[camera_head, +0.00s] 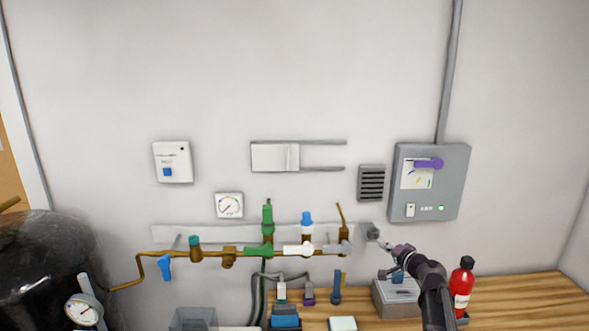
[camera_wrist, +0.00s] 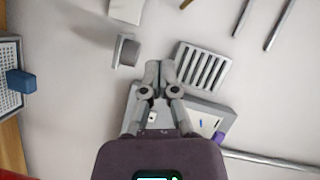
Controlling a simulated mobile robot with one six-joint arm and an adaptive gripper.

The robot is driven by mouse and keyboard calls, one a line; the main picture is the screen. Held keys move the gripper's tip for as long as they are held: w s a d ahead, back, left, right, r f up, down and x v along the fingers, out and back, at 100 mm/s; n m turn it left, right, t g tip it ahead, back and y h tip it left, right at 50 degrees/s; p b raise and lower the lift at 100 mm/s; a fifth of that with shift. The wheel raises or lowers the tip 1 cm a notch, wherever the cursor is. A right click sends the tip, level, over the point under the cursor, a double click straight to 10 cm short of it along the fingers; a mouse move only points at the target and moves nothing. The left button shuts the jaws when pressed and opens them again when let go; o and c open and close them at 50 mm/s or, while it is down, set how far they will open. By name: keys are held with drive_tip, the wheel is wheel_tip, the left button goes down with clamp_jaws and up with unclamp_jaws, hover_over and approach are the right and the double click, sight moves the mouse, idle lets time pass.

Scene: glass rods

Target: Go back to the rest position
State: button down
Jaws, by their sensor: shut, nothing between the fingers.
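My gripper (camera_head: 386,247) is in front of the wall, to the right of the pipe assembly, with my dark arm reaching up from the lower right. In the wrist view my gripper (camera_wrist: 159,72) has its fingertips together with nothing between them. A small grey block on the wall (camera_head: 369,231) is just left of my gripper; it also shows in the wrist view (camera_wrist: 126,50). Whether the gripper touches it I cannot tell, though the wrist view shows a gap.
A grey wall box (camera_head: 451,186) with a purple handle (camera_head: 429,164) and a dark vent (camera_head: 371,183) are above. A red bottle (camera_head: 462,284) stands on the wooden bench (camera_head: 536,300) beside my arm. Brass piping with valves (camera_head: 267,250) runs left. A grey container (camera_head: 397,308) sits below.

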drive_tip(key=s+a+f+n+g, duration=0.6)
drive_tip(key=s+a+f+g, duration=0.2)
drive_tip(key=s+a+f, duration=0.3)
drive_tip(key=s+f+n+g+h, duration=0.1)
drive_tip(key=s+f+g+h, duration=0.1)
drive_tip(key=s, duration=0.5)
drive_tip(key=s+f+n+g+h, duration=0.1)
drive_tip(key=s+f+g+h, duration=0.2)
drive_tip(key=s+g+h, duration=0.2)
drive_tip(key=s, duration=0.3)
drive_tip(key=shift+s+f+n, duration=0.15)
drive_tip(key=shift+s+n, duration=0.05)
drive_tip(key=shift+n, duration=0.2)
